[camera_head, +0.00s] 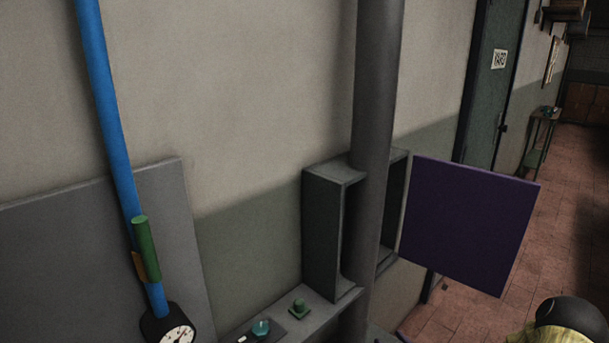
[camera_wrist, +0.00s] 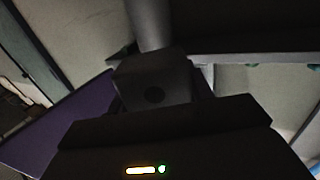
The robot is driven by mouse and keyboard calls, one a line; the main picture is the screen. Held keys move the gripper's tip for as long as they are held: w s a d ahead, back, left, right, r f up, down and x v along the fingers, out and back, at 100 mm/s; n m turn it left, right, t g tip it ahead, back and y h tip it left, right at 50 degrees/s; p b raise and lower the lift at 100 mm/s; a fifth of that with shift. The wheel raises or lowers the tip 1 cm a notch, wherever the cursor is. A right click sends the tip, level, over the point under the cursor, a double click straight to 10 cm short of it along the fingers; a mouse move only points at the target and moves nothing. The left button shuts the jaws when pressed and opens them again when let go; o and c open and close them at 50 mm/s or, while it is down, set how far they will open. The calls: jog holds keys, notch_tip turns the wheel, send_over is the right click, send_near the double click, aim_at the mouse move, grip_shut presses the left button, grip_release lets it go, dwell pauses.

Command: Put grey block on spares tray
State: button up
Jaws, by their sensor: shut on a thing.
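A dark grey block (camera_wrist: 152,90) with a round dark spot on its near face is in the middle of the wrist view. My gripper (camera_wrist: 158,72) is shut on it, and the dark gripper body fills the lower part of that view. The block's far side is hidden. Neither the block nor my gripper can be made out in the head view. I cannot identify the spares tray in either view.
An open grey box (camera_head: 325,232) is on the wall behind a thick vertical pipe (camera_head: 376,110). A purple panel (camera_head: 468,222) juts out beside it. A grey ledge (camera_head: 318,312) below carries a green knob (camera_head: 299,306) and a teal knob (camera_head: 261,327). Floor is open at right.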

jog(key=s+a+f+m+t+h+p, duration=0.1)
jog(key=s+a+f+m+h+p, duration=0.1)
jog(key=a+f+h, duration=0.4)
jog(key=shift+s+a+f+m+p, duration=0.3)
jog(key=shift+s+a+f+m, duration=0.6)
jog(key=shift+f, duration=1.1)
jog(key=shift+w+d, duration=0.15)
jog(key=shift+d, duration=0.1)
